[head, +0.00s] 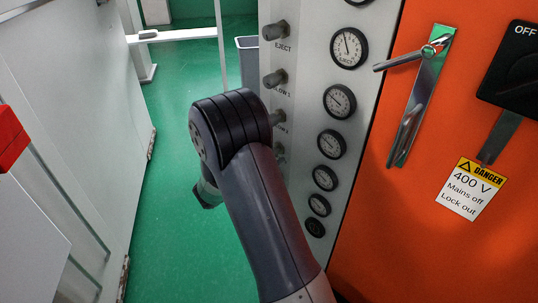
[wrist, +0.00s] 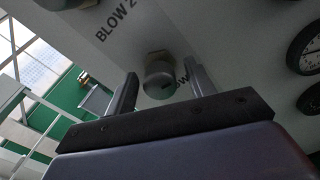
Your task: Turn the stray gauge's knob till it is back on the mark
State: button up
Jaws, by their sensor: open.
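A grey knob (wrist: 160,78) sits on the pale panel in the wrist view, below the "BLOW 2" label; its own label is partly hidden. My gripper (wrist: 162,74) is open, with one finger on either side of the knob in the picture and gaps visible; I cannot tell how deep it sits between them. In the head view, the panel's gauges run down a column: the top gauge (head: 349,48) has its needle nearly upright, and the second gauge (head: 340,101) points up-left. The lower gauges (head: 331,144) are too small to compare with their marks. My arm hides the gripper's fingertips there.
Other knobs, including the eject knob (head: 275,30) and the one below it (head: 275,78), stick out along the panel's left edge. An orange cabinet (head: 440,230) with a metal handle (head: 420,95) stands at right. Green floor (head: 180,85) is open at left.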

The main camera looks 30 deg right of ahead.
jog(key=p+v, duration=0.2)
jog(key=v, duration=0.8)
jog(key=shift+s+a+p, duration=0.15)
jog(key=shift+a+p, duration=0.2)
dwell(1.8)
jog(key=b+x, duration=0.3)
jog(key=x, duration=0.8)
jog(key=shift+a, duration=0.1)
jog(key=shift+a, duration=0.1)
